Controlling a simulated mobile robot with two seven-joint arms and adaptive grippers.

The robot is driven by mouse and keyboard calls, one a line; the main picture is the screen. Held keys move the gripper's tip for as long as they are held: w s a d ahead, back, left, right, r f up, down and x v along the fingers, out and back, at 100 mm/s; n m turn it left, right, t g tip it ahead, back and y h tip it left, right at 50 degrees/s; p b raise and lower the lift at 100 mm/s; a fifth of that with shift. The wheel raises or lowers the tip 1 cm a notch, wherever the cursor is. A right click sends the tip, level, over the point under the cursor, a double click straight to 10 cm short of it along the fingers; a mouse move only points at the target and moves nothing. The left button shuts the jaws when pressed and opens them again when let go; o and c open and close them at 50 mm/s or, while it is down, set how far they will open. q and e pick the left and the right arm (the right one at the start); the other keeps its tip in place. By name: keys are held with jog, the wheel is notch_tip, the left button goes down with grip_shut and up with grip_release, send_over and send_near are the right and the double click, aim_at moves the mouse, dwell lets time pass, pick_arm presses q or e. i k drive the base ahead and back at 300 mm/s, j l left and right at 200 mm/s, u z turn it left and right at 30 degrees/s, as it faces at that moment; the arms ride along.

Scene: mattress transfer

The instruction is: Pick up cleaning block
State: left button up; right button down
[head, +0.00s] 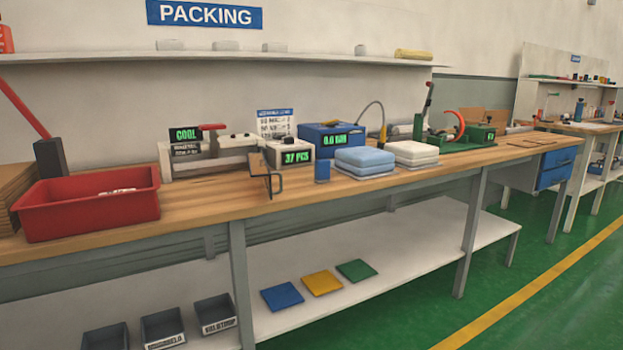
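A small blue block (322,170) stands upright near the front edge of the wooden workbench (200,206); it may be the cleaning block, but no label shows this. It sits just left of a stack of light blue folded pads (364,161) and in front of a blue device (332,138) with a green display. Neither of my grippers shows in the head view.
A thin dark bracket (268,180) rises at the bench edge left of the block. A counter box (289,154) stands behind it. White pads (411,153) lie to the right, a red bin (88,202) far left. Bare wood lies between bin and bracket.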

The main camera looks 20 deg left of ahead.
aim_at(322, 167)
jog(key=i+l, duration=0.6)
jog(key=i+l+u, duration=0.25)
jog(key=u, duration=0.15)
jog(key=i+l+u, duration=0.2)
jog(key=l+u, duration=0.2)
jog(key=l, duration=0.15)
jog(key=u, duration=0.9)
